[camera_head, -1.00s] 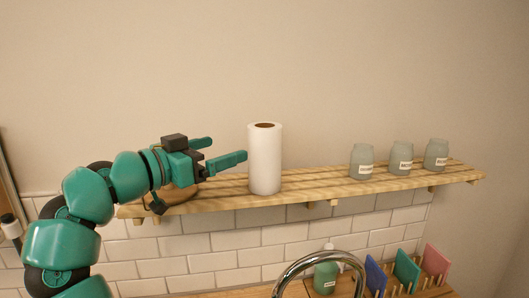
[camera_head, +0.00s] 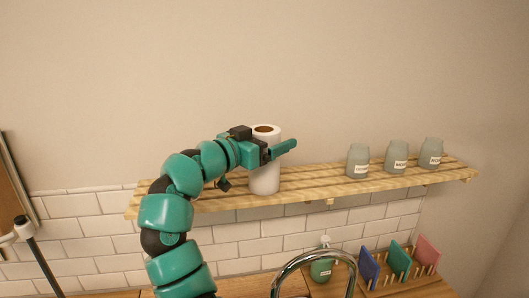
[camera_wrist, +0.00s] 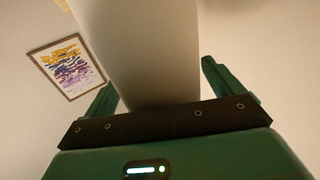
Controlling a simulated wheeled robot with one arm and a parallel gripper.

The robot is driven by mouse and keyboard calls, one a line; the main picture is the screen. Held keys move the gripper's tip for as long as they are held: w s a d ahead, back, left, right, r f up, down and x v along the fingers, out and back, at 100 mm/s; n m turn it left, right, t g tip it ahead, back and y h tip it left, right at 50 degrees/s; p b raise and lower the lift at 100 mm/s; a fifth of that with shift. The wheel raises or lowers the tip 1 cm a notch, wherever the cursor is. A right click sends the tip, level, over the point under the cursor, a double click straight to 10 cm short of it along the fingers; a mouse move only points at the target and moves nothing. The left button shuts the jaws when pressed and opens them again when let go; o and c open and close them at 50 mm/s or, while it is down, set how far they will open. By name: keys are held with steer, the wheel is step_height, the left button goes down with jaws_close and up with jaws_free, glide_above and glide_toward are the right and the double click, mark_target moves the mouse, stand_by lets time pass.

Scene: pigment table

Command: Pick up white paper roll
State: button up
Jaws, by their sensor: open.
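The white paper roll (camera_head: 265,180) stands upright on the wooden shelf (camera_head: 320,183), left of its middle. My gripper (camera_head: 284,150) is at the roll's upper half, with one green finger reaching across its near side. In the wrist view the roll (camera_wrist: 145,45) rises between the two spread fingers of my gripper (camera_wrist: 160,85), close to the palm. The gripper is open. The far finger is hidden behind the roll in the head view.
Several labelled grey-green jars (camera_head: 397,156) stand on the right part of the shelf. Below are a curved chrome faucet (camera_head: 315,257), a green soap bottle (camera_head: 321,268) and a rack with coloured boards (camera_head: 399,260). The shelf between roll and jars is clear.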

steer(key=shift+w+d, duration=0.15)
steer(key=shift+w, duration=0.1)
steer(key=shift+c, duration=0.4)
steer(key=c, duration=1)
steer(key=shift+r, duration=0.1)
